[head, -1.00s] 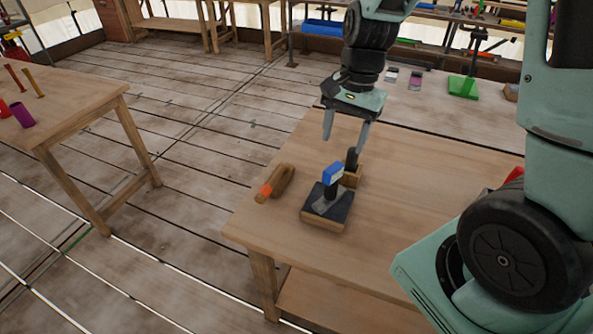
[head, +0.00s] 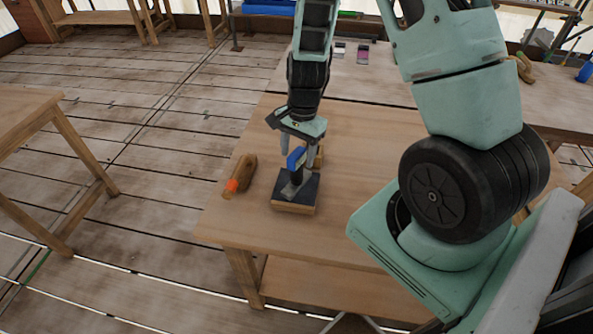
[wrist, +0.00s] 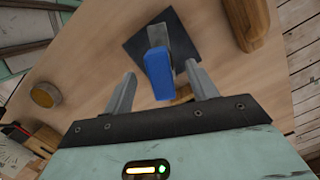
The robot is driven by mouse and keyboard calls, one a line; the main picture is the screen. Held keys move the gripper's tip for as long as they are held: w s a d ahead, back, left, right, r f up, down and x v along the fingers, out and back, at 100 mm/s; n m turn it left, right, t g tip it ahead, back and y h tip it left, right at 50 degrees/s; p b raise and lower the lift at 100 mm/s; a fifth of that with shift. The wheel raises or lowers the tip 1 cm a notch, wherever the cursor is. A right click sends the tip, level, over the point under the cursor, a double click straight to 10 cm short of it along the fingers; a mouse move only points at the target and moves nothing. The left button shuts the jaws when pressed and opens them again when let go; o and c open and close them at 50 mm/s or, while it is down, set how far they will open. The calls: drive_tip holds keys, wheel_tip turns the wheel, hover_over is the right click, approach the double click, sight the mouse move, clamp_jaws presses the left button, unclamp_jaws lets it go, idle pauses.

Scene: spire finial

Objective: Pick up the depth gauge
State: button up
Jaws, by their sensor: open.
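What looks like the depth gauge (head: 291,189), a grey tool with a blue block (head: 296,159) on top, stands on a dark square pad with a wooden base (head: 294,208) near the table's front left. My gripper (head: 299,150) is open and points down just above it. In the wrist view the blue block (wrist: 159,76) lies between the two spread fingers, with gaps visible on both sides. The dark pad (wrist: 177,35) shows beyond it. The tool's lower part is partly hidden by the block in the wrist view.
A wooden tool with an orange end (head: 240,176) lies left of the pad. A wooden piece (head: 318,158) is partly hidden behind my gripper. In the wrist view a round brown-topped thing (wrist: 45,95) stands at left. The table's front (head: 240,228) is bare.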

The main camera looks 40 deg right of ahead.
sight(296, 167)
drive_tip(key=shift+a+f+p, duration=0.15)
drive_tip(key=shift+f+p, duration=0.3)
drive_tip(key=shift+f, duration=0.9)
drive_tip(key=shift+a+f+p, duration=0.15)
drive_tip(key=shift+f+p, duration=0.3)
drive_tip(key=shift+f, duration=0.9)
drive_tip(key=c, duration=1.3)
drive_tip(key=shift+o, duration=0.2)
